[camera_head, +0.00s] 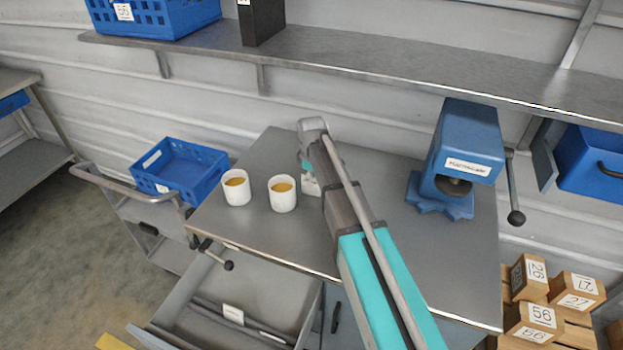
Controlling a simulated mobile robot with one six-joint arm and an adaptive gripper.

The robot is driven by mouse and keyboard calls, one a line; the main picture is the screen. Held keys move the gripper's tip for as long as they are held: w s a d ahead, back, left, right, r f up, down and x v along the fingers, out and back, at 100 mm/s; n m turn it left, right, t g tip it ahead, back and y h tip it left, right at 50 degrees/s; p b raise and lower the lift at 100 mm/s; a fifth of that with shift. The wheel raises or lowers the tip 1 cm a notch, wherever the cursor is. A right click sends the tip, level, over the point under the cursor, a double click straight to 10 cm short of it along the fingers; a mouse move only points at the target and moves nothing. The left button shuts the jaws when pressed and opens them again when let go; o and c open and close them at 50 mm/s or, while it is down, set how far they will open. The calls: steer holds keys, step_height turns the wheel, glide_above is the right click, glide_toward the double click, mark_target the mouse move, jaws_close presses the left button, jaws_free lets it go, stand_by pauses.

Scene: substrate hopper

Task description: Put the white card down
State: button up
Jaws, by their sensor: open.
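My gripper (311,187) is at the end of my teal and grey arm, low over the grey metal worktop, just right of the two white cups. It is small in the view and partly hidden by my arm; its jaws are open. A pale patch shows at its tip; I cannot tell whether this is the white card or part of the gripper. A small white card-like piece (232,313) lies in the open drawer below the worktop, well away from my gripper; I cannot tell if it is a loose card or a label.
Two white cups (237,188) (283,194) with orange-yellow contents stand on the worktop (400,240). A blue machine with a lever (465,150) stands at its right. The drawer (245,290) juts out in front. A blue crate (180,170) sits on a trolley at left. Numbered wooden blocks (535,318) are at lower right.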

step_height(320, 180, up, 12)
steer(key=p, duration=1.1)
steer(key=shift+p, duration=0.4)
stand_by(0.4)
steer(key=s+d+m, duration=0.6)
steer(key=s+d, duration=0.2)
steer(key=s, duration=0.2)
steer(key=s+d+m, duration=0.7)
steer(key=s, duration=0.4)
steer(key=shift+s+d+m, duration=0.3)
steer(key=shift+d, duration=0.05)
